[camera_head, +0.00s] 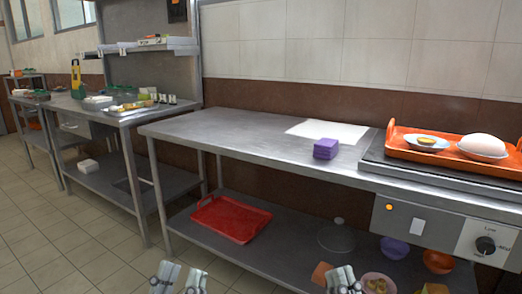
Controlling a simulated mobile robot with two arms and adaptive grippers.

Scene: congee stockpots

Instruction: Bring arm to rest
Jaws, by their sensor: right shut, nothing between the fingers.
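My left gripper (180,280) shows at the bottom edge of the head view, left of the middle. Its two grey fingers stand apart with nothing seen between them. My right gripper (343,279) shows at the bottom edge, right of the middle. Its fingers are together and hold nothing. Both grippers appear in front of the steel table (225,127), apart from the things on its top. The arms behind them are out of the picture.
An orange tray (397,150) with plates stands on the cooker at right. A red tray (231,219) and bowls (394,248) are on the lower shelf. Tiled floor (85,245) is clear at left.

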